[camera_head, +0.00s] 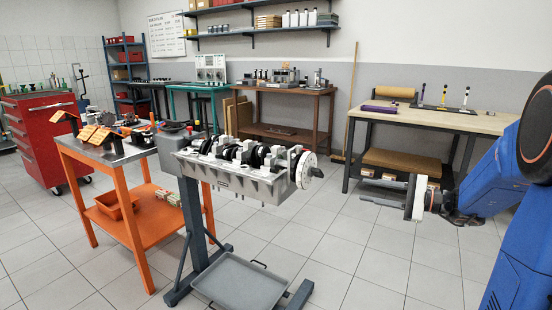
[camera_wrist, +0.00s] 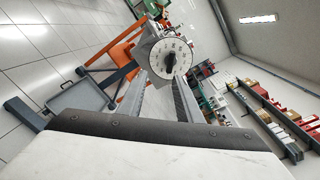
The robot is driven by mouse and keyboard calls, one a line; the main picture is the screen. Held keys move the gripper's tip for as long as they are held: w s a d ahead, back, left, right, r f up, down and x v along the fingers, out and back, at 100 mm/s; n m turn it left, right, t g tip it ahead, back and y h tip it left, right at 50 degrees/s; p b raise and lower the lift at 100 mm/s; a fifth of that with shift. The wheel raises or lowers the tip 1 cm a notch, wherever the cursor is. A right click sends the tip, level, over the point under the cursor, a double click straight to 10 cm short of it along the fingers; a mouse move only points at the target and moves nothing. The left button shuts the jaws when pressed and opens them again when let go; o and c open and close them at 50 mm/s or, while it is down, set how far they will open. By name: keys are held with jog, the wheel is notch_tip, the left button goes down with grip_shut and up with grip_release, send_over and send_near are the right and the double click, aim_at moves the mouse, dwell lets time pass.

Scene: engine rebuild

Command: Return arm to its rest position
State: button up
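My blue arm (camera_head: 497,185) reaches in from the right of the head view. My gripper (camera_head: 362,189) points left at its end, well apart from the engine stand. In the wrist view my gripper (camera_wrist: 161,76) shows two fingers spread with a gap between them and nothing held. The grey engine block (camera_head: 243,182) sits on its stand with a dark crankshaft (camera_head: 242,153) lying in it. A pale round disc (camera_head: 306,171) is at the block's right end. The same disc (camera_wrist: 170,57) shows beyond my fingertips in the wrist view.
A grey drip tray (camera_head: 244,281) lies low on the stand's base. An orange cart (camera_head: 138,225) with parts stands left of the engine. A red tool cabinet (camera_head: 45,140) is further left. A wooden-topped bench (camera_head: 440,120) stands behind my gripper. Open tiled floor lies between.

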jog(key=s+a+f+n+g+h, duration=0.3)
jog(key=s+a+n+g, duration=0.1)
jog(key=s+a, duration=0.4)
jog(key=s+a+f+n+g+h, duration=0.25)
jog(key=s+a, duration=0.25)
jog(key=s, duration=0.5)
jog(key=s+d+f+n+h, duration=0.1)
jog(key=s+d+n+h, duration=0.2)
jog(key=s, duration=0.3)
jog(key=s+d+f+n+t+h, duration=0.1)
jog(key=s+d+f+n+h, duration=0.1)
jog(key=s+d+n+h, duration=0.2)
jog(key=shift+s+f+n+h, duration=0.25)
jog(key=shift+s+n+h, duration=0.6)
jog(key=shift+s, duration=0.85)
jog(key=shift+t, duration=0.25)
